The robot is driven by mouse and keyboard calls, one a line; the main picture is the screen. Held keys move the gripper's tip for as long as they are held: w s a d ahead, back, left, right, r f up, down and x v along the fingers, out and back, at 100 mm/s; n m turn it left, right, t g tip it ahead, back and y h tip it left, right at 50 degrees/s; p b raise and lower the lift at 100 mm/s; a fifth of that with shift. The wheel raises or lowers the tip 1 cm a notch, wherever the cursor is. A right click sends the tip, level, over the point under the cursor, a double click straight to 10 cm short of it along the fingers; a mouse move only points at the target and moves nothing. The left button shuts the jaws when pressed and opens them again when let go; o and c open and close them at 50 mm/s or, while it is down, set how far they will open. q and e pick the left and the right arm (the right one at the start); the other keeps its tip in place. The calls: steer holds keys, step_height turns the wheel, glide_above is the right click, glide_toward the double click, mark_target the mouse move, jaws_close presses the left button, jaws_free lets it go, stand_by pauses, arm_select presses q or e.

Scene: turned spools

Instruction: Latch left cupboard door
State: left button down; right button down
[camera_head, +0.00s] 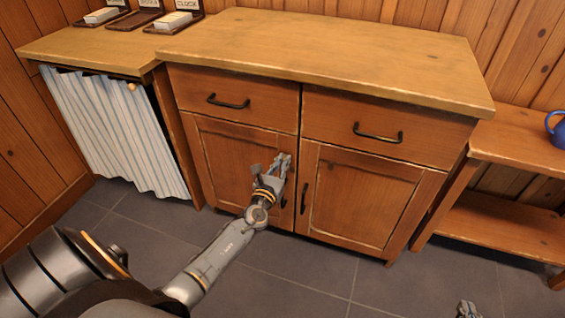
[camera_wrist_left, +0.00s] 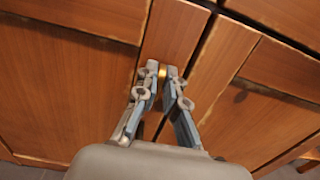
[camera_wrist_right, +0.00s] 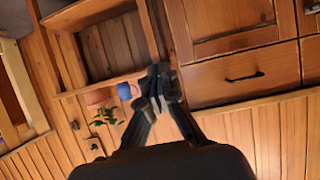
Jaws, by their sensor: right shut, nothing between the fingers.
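The left cupboard door (camera_head: 228,150) is a brown wooden panel door under a drawer. It looks flush with the cupboard front. My left gripper (camera_head: 283,162) is at this door's upper right part, near the seam with the right door (camera_head: 360,200). In the left wrist view, a small brass piece (camera_wrist_left: 162,72) shows between the fingertips of my left gripper (camera_wrist_left: 160,70). The fingertips are close together; whether they press on the brass piece is unclear. My right gripper (camera_head: 468,309) is low at the bottom edge; in the right wrist view it (camera_wrist_right: 160,85) is shut and empty.
Two drawers with black handles (camera_head: 378,133) sit above the doors. A striped curtain (camera_head: 115,130) hangs at the left. An open shelf (camera_head: 510,142) with a blue mug (camera_head: 557,130) stands at the right. The tiled floor (camera_head: 320,275) in front is clear.

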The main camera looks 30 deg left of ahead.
stand_by(0.3)
step_height(320, 180, up, 10)
steer(key=w+a+t+y+b, duration=0.2)
steer(key=w+t+b, duration=0.1)
steer(key=t, duration=0.3)
arm_select(q)
steer(key=shift+s+a+f+n+b, duration=0.15)
steer(key=shift+n+b, duration=0.25)
steer(key=shift+n, duration=2.6)
steer(key=shift+w+a+f+n+b, duration=0.1)
steer(key=shift+a+f+n+b, duration=0.25)
steer(key=shift+n, duration=2.65)
steer(key=shift+s+a+f+n+b, duration=0.1)
steer(key=shift+n+b, duration=0.4)
steer(key=shift+n, duration=2.5)
arm_select(e)
steer(key=s+r+t+y, duration=0.3)
steer(key=s+r+t, duration=0.3)
steer(key=r, duration=0.5)
steer(key=shift+s+n+t, duration=0.3)
steer(key=shift+t, duration=0.8)
steer(key=shift+a, duration=0.1)
arm_select(q)
steer(key=c, duration=1.5)
jaws_free()
steer(key=shift+o, duration=0.2)
